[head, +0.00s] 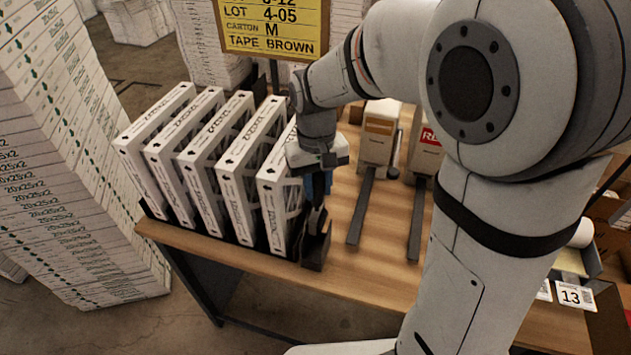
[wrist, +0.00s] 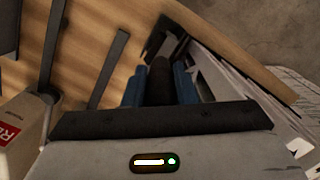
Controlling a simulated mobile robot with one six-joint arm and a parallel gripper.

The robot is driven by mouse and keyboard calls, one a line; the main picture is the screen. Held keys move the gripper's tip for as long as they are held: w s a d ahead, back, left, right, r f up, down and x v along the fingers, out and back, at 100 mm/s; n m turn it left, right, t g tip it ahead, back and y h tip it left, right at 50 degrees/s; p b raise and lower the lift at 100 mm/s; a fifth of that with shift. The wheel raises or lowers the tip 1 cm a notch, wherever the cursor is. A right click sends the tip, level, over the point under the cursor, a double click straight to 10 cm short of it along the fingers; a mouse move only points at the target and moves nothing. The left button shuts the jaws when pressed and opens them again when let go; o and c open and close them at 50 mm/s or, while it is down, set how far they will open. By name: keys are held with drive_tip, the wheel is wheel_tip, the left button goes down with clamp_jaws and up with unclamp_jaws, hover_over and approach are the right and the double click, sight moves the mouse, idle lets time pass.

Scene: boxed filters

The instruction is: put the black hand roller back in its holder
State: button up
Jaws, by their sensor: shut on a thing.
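My gripper (head: 318,186) points down at the right end of the row of boxed filters. Its blue fingers are shut on the black hand roller (head: 316,218), which hangs below them. In the wrist view the roller's dark handle (wrist: 160,82) sits between the two blue fingers. A dark holder (head: 314,256) stands at the table's front edge, right under the roller. The roller's lower end meets the holder in the picture; I cannot tell whether it is inside or just above it.
Several upright boxed filters (head: 232,200) stand in a black rack close left of my gripper. Two dispensers (head: 379,135) with long dark bars (head: 361,207) are to the right. A yellow sign (head: 273,25) stands behind. Bare wooden tabletop (head: 385,255) lies right of the holder.

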sight(316, 199)
drive_tip(key=shift+a+f, duration=0.1)
drive_tip(key=shift+f+b, duration=0.55)
drive_tip(key=shift+f, duration=0.05)
wheel_tip(316, 199, down, 11)
drive_tip(key=b, duration=0.8)
drive_tip(key=shift+f, duration=0.2)
drive_tip(key=o, duration=1.1)
drive_tip(key=shift+c, duration=0.2)
drive_tip(key=shift+r, duration=0.1)
drive_tip(key=r, duration=0.5)
drive_tip(key=r+b, duration=0.1)
drive_tip(key=r, duration=0.1)
drive_tip(key=shift+w+a+r, duration=0.1)
drive_tip(key=shift+w+r, duration=0.25)
